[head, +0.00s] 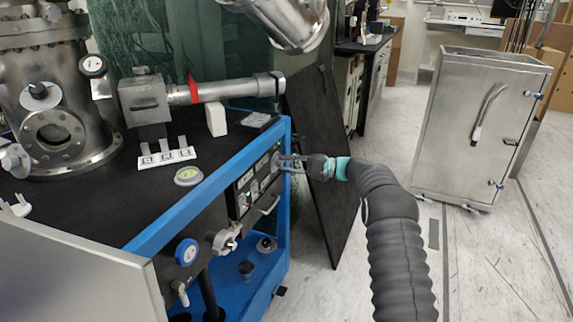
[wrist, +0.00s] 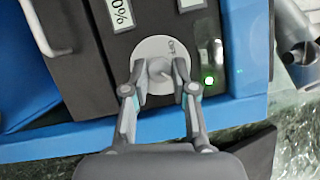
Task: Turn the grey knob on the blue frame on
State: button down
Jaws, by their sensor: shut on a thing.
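The grey knob (wrist: 159,70) sits at the centre of a round pale dial plate on a dark panel of the blue frame (head: 208,189). In the wrist view my gripper (wrist: 160,72) has its two fingers on either side of the knob, closed on it. In the head view my gripper (head: 284,162) reaches the panel from the right, and its fingers hide most of the knob. The blue frame's edge also runs below the dial in the wrist view (wrist: 85,133). A green light (wrist: 209,81) is lit to the right of the dial.
A black board (head: 325,140) leans behind my arm. A metal cabinet (head: 470,130) stands at the right. The floor between is clear.

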dwell(0.4)
jog(key=c, duration=0.9)
grip_release()
jog(key=shift+c, duration=0.2)
jog(key=shift+d, duration=0.1)
jog(key=d, duration=1.1)
jog(key=shift+w+d+f, duration=0.25)
jog(key=shift+d+f, duration=0.15)
jog(key=shift+f, duration=0.05)
